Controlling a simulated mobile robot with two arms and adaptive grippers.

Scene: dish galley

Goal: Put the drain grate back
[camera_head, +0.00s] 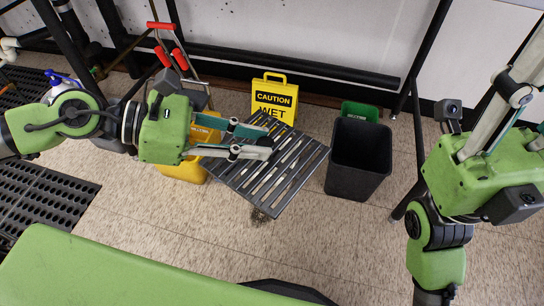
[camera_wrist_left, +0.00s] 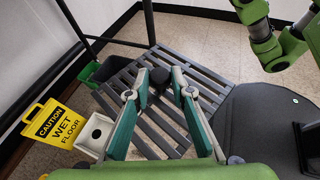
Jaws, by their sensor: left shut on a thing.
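The drain grate (camera_head: 285,178) is a dark grey slatted square plate. It is tilted in the head view and hangs above the tiled floor. My left gripper (camera_head: 262,146) is shut on the grate near its middle. In the left wrist view, the left fingertips (camera_wrist_left: 160,84) close around a small black knob (camera_wrist_left: 159,76) on the grate (camera_wrist_left: 205,88). A dark, rough patch (camera_head: 260,216) shows on the floor just below the grate's near corner; the grate hides part of it, so I cannot tell if it is the drain opening. My right gripper (camera_head: 512,108) is at the right, its fingers partly cut off.
A yellow caution sign (camera_head: 274,97) stands behind the grate. A black bin (camera_head: 358,160) is to its right, with a green container (camera_head: 361,110) behind. A yellow bucket (camera_head: 182,171) is to its left. Black perforated mats (camera_head: 45,195) lie at left. Floor at front centre is clear.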

